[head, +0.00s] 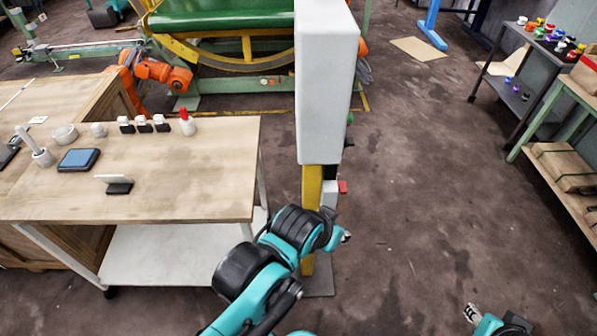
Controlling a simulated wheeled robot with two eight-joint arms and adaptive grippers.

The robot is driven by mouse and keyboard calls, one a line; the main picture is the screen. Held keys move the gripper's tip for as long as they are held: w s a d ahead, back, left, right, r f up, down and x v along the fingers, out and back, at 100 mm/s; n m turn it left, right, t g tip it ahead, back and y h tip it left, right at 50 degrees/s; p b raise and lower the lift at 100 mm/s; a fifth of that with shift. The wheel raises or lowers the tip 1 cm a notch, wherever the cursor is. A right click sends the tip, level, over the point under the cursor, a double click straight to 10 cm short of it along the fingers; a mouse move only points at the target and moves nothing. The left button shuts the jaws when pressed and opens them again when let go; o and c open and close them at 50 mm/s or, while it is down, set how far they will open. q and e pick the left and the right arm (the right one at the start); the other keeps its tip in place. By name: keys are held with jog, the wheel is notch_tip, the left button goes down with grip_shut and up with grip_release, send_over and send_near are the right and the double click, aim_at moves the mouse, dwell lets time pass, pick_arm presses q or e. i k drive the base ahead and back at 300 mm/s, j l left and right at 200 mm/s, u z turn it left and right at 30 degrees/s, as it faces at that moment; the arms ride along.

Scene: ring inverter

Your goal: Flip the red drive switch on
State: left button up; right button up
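A small red part (342,187), which looks like the red drive switch, sticks out to the right from a pale box (329,193) on the yellow post (311,187). It is just below the big white cabinet (327,85). Its position, on or off, cannot be told. My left gripper (344,236) is a little below the switch, in front of the post and apart from it in the picture. The arm's wrist hides most of the gripper. My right gripper (472,313) is low at the bottom right, far from the switch, over the floor. Its opening is unclear.
A wooden-topped table (200,180) at the left holds a tablet (78,159), a small stand (116,185), several small jars and a red-topped bottle (187,122). Shelving with boxes (565,168) stands at the right. The floor (430,190) between is clear.

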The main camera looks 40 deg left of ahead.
aim_at(342, 187)
jog(key=i+l+u, duration=0.15)
jog(key=u, duration=0.3)
jog(key=i+l+u, duration=0.55)
jog(key=u, duration=0.35)
jog(key=i+l+u, duration=0.1)
jog(key=l+u, duration=0.3)
jog(key=k+l, duration=0.1)
jog(key=k, duration=0.3)
